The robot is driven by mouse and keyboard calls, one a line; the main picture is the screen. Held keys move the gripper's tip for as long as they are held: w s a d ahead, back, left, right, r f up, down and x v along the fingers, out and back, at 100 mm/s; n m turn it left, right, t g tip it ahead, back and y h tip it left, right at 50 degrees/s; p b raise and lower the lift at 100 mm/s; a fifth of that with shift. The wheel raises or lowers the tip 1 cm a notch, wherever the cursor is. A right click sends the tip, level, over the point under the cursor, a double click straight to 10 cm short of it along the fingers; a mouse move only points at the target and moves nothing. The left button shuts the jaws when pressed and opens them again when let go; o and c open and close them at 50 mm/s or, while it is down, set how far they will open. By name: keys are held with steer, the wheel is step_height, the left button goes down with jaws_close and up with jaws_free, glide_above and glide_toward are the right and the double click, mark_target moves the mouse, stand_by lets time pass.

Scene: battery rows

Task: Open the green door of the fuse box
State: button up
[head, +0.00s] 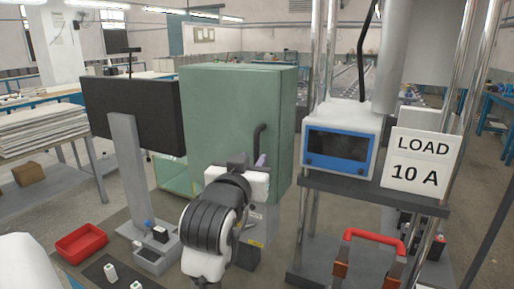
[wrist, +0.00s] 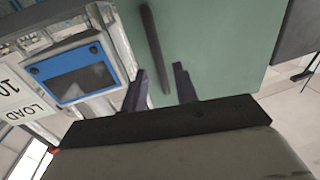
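The fuse box (head: 225,95) is a tall green cabinet in the middle of the head view. Its green door (head: 275,165) appears shut; the door's flat green face (wrist: 215,45) fills much of the wrist view. A dark bar handle (head: 258,142) stands upright on the door, and it also shows in the wrist view (wrist: 151,40). My gripper (head: 249,162) is at the handle's lower end. In the wrist view its two fingers (wrist: 160,88) are apart, with the handle's end between them in the picture. I cannot tell whether they touch it. My arm hides the box's lower front.
A white and blue device (head: 340,145) and a "LOAD 10 A" sign (head: 408,165) stand on a rack just right of the box. A dark panel on a grey post (head: 132,115) stands left. A red tray (head: 82,243) lies at lower left.

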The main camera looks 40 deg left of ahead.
mark_target(256, 155)
steer(key=shift+p+x, duration=0.5)
steer(key=shift+x, duration=1.75)
jaws_close()
